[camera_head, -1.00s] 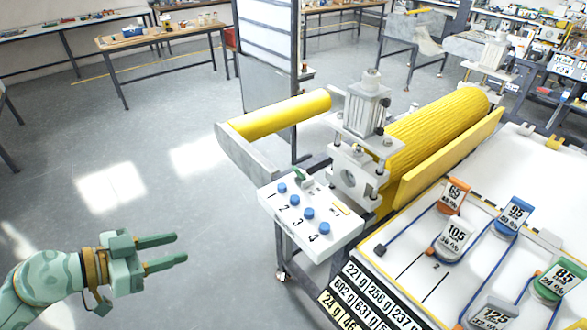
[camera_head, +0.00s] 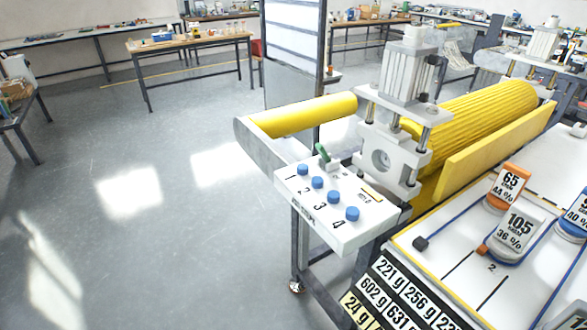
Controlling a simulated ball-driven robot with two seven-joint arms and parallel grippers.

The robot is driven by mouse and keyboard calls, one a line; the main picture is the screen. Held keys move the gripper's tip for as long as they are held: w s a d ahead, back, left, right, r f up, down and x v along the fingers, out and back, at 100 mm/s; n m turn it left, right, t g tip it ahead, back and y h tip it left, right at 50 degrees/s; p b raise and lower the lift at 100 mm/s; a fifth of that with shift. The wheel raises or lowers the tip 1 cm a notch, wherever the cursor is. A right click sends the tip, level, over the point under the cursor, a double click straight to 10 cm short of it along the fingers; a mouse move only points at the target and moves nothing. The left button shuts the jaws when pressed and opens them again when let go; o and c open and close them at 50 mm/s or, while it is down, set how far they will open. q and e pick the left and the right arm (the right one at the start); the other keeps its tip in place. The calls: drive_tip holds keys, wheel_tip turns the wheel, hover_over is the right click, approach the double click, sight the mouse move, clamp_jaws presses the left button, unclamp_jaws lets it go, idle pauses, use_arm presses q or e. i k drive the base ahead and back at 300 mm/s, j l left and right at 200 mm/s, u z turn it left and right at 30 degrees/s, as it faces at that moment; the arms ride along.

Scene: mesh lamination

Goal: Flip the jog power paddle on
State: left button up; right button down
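A white control box (camera_head: 343,227) sits at the near left corner of the laminating machine. Several blue knobs stand on its top in a row, numbered 1 to 4, among them knob 4 (camera_head: 352,214). A small green paddle (camera_head: 322,152) stands up at the box's back edge, behind knob 1, leaning to the left. I cannot tell from its tilt whether it is on or off. Neither of my grippers is in view now.
A yellow ribbed roller (camera_head: 470,108) and a metal press head (camera_head: 392,150) stand behind the box. A white table with labelled tags (camera_head: 510,185) lies at right. A smooth yellow roller (camera_head: 305,115) juts out left. The grey floor (camera_head: 150,240) at left is clear.

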sight(320, 149)
drive_tip(key=i+j, duration=0.1)
drive_tip(key=j, duration=0.3)
drive_tip(key=i+j, duration=0.1)
drive_tip(key=j, duration=0.3)
drive_tip(key=i+j, duration=0.1)
drive_tip(key=j, duration=0.25)
drive_tip(key=i+j, duration=0.1)
drive_tip(key=j, duration=0.3)
drive_tip(key=i+j, duration=0.1)
drive_tip(key=j, duration=0.3)
drive_tip(key=z, duration=0.05)
